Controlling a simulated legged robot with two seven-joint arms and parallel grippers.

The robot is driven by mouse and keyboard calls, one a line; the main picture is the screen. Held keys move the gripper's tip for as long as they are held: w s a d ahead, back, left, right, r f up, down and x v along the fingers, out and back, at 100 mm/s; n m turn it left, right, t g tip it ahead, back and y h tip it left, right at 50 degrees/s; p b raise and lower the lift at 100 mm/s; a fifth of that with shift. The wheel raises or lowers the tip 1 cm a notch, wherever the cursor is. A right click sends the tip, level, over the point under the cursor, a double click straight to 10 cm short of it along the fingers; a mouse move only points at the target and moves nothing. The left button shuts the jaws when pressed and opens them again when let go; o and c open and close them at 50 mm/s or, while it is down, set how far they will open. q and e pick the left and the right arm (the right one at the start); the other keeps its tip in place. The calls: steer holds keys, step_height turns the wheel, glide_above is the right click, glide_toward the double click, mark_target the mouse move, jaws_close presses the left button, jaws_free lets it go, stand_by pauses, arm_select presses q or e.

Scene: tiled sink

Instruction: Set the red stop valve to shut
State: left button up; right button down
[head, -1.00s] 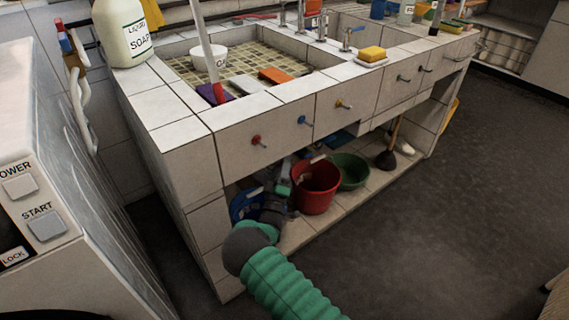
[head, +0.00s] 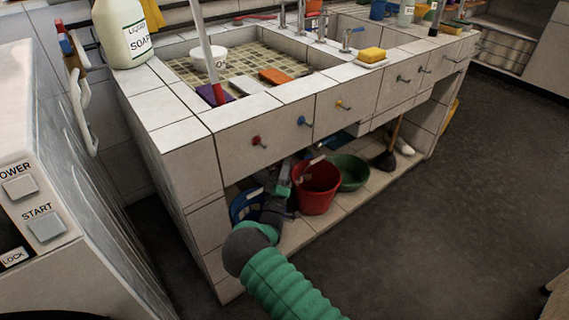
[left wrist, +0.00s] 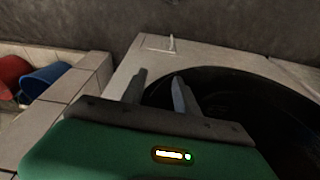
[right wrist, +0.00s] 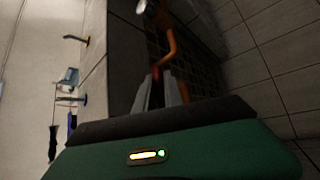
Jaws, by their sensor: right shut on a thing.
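The red stop valve shows only as a small red piece (right wrist: 156,72) at the fingertips in the right wrist view, beside a copper-coloured pipe (right wrist: 171,48). Its handle angle cannot be made out. My right gripper (right wrist: 159,88) is shut on this red piece, with its fingers slightly apart around it. In the head view my right arm reaches under the sink counter, and the gripper (head: 296,172) is partly hidden by the counter front and the arm. My left gripper (left wrist: 156,82) is open and empty, above a pale appliance with a dark round opening. It is outside the head view.
The tiled counter (head: 190,150) overhangs my right gripper, with red, blue and yellow hooks on its front. A red bucket (head: 316,188), a green basin (head: 349,171) and a plunger (head: 385,160) stand on the shelf below.

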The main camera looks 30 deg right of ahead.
steer(key=shift+f, duration=0.15)
stand_by(0.6)
steer(key=shift+f+m+g+p, duration=0.2)
steer(key=shift+m+g+p, duration=0.55)
steer(key=shift+p, duration=0.5)
steer(key=a+f+m+g+y+p, duration=0.4)
steer(key=y+p, duration=0.6)
steer(key=p, duration=0.5)
steer(key=shift+s+a+f+m+g+y, duration=0.4)
steer(key=shift+m+g, duration=0.65)
steer(key=shift+m, duration=0.8)
steer(key=shift+w+f, duration=0.1)
steer(key=c, duration=1.5)
jaws_free()
steer(key=shift+o, duration=0.2)
steer(key=shift+w, duration=0.1)
